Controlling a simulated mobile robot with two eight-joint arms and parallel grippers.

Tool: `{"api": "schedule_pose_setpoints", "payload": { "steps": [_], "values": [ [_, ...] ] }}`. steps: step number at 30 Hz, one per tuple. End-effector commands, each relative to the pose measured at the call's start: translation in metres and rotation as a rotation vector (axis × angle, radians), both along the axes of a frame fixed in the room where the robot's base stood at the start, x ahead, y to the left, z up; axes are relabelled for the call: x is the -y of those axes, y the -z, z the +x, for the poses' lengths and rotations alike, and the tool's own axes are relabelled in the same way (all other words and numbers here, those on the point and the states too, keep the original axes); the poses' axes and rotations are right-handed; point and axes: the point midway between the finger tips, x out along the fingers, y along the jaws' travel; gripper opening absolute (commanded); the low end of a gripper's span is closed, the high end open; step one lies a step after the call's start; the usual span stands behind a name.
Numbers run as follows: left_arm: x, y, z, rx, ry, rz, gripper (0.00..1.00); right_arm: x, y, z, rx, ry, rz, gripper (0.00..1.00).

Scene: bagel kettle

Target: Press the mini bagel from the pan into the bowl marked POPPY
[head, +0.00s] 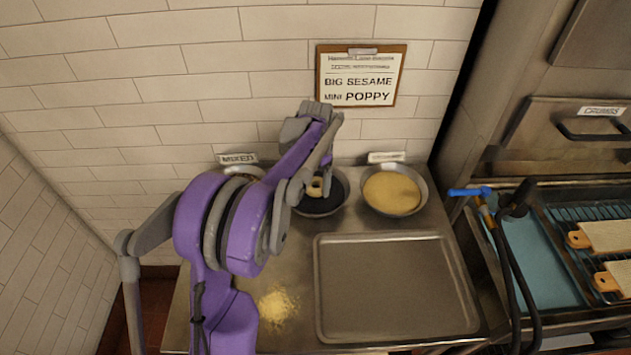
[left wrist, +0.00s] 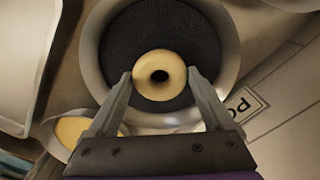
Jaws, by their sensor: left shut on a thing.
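The mini bagel (left wrist: 143,75) is a small pale ring held between the fingertips of my left gripper (left wrist: 160,78), which is shut on it. In the head view the bagel (head: 315,187) shows beside the fingers of my left gripper (head: 320,184). It is over the middle bowl (head: 322,214), a metal bowl of black seeds (left wrist: 160,30). A label starting with PO (left wrist: 243,104) shows beside this bowl in the wrist view. I cannot tell whether the bagel touches the seeds. My right gripper is not in view.
The bowl by the MIXED label (head: 238,158) is partly hidden by my arm. A bowl of pale seeds (head: 392,193) stands to the right. An empty metal tray (head: 395,285) lies in front. Pale crumbs (head: 278,305) are spilled left of it. A sign (head: 360,80) hangs behind.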

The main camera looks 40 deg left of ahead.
Motion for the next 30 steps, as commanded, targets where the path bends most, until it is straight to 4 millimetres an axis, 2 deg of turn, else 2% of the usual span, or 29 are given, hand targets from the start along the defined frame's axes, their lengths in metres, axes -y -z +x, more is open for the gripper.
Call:
{"api": "schedule_pose_setpoints", "payload": {
  "steps": [30],
  "values": [
    [0.0001,0.0081,-0.0002,0.0,0.0,0.0,0.31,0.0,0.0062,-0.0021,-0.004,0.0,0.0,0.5]
  ]
}}
